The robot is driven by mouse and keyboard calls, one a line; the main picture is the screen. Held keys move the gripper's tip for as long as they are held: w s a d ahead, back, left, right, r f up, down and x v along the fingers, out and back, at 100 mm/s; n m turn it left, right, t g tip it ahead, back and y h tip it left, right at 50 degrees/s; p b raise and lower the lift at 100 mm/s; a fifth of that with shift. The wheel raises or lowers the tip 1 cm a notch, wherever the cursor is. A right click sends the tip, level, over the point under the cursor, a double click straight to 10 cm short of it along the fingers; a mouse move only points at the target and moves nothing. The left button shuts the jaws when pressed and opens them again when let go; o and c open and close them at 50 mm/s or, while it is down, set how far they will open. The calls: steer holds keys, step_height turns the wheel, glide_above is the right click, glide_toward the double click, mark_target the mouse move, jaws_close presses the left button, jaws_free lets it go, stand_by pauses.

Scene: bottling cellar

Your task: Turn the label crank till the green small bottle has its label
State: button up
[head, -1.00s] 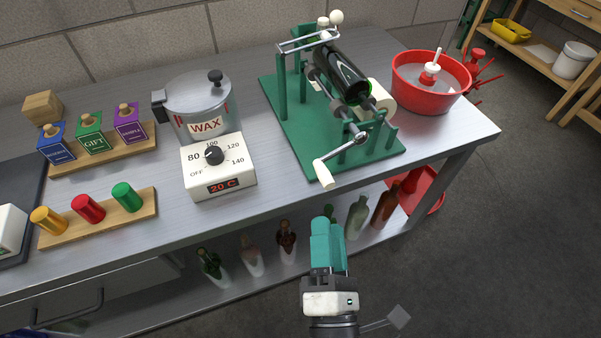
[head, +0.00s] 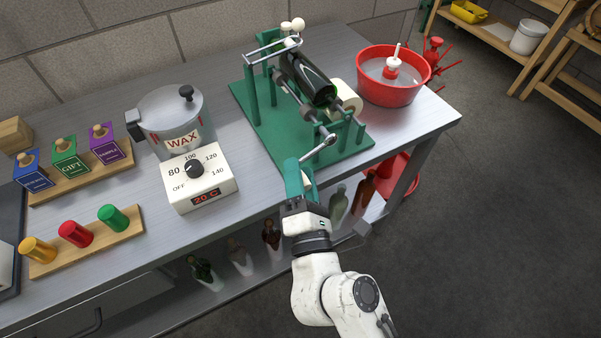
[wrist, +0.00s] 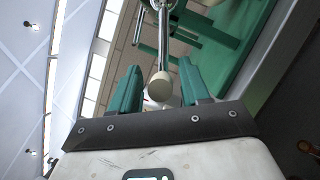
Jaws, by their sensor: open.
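The green small bottle (head: 308,80) lies on its side, tilted, in the green labelling stand (head: 268,128) on the bench. No label shows on the side of it that I see. The label crank (head: 318,148) is a metal arm at the front of the stand. Its pale handle (wrist: 160,84) shows in the wrist view. My gripper (head: 299,176) is open at the crank's outer end and hides the handle in the head view. In the wrist view my two teal fingers (wrist: 161,88) stand either side of the handle, with gaps.
A cream label roll (head: 346,98) sits beside the bottle. The wax pot (head: 172,120) and its heater (head: 198,178) stand to the left. A red basin (head: 392,88) stands to the right. Several bottles stand on the lower shelf (head: 225,290).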

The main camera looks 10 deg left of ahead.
jaws_close()
stand_by(0.4)
